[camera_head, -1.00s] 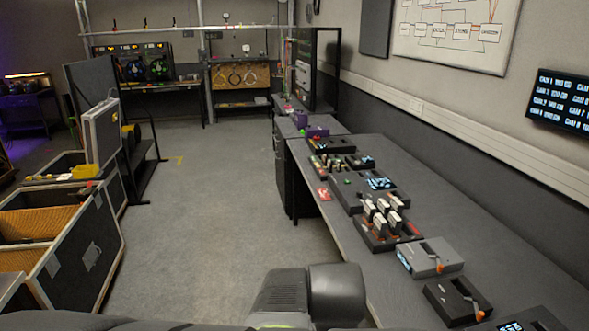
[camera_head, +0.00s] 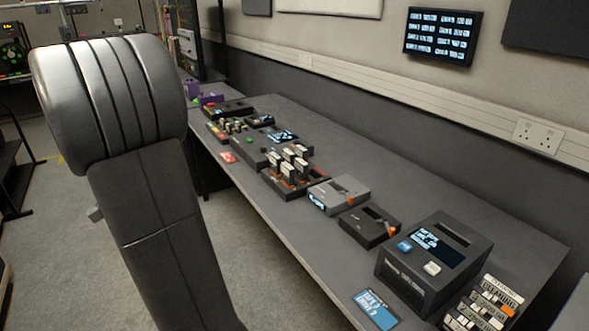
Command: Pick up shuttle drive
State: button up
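I cannot tell for sure which item is the shuttle drive. Several pale-topped upright cartridges (camera_head: 301,152) stand in a dark and red dock (camera_head: 285,187) on the long grey bench. Nearer, a grey box (camera_head: 338,194) with an orange part and a recess lies flat, and a similar dark box (camera_head: 369,226) lies beside it. My gripper is out of view; only thick links of my own arm show, on the left, in front of the floor and the bench's far left side.
The grey bench (camera_head: 440,200) runs along the wall. A large dark box with a screen (camera_head: 434,262), a blue-and-white card (camera_head: 376,309) and a labelled rack (camera_head: 487,303) stand at its near end. The bench strip by the wall is clear.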

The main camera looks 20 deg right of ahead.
aim_at(275, 160)
jog(key=z, duration=0.45)
jog(key=i+z, duration=0.1)
jog(key=z, duration=0.35)
jog(key=j+z, duration=0.1)
jog(key=z, duration=0.35)
jog(key=j+z, duration=0.1)
jog(key=z, duration=0.35)
jog(key=i+j+z, duration=0.1)
jog(key=j+z, duration=0.7)
jog(key=j, duration=0.2)
jog(key=j+z, duration=0.4)
jog(key=j, duration=0.15)
jog(key=k+j+z, duration=0.1)
jog(key=j+z, duration=0.3)
jog(key=j, duration=0.15)
jog(key=k+j, duration=0.1)
jog(key=j, duration=0.25)
jog(key=k+j, duration=0.1)
jog(key=j, duration=0.25)
jog(key=k+j+z, duration=0.1)
jog(key=j, duration=0.25)
jog(key=k+j, duration=0.15)
jog(key=j, duration=0.2)
jog(key=k+j, duration=0.1)
jog(key=j, duration=0.25)
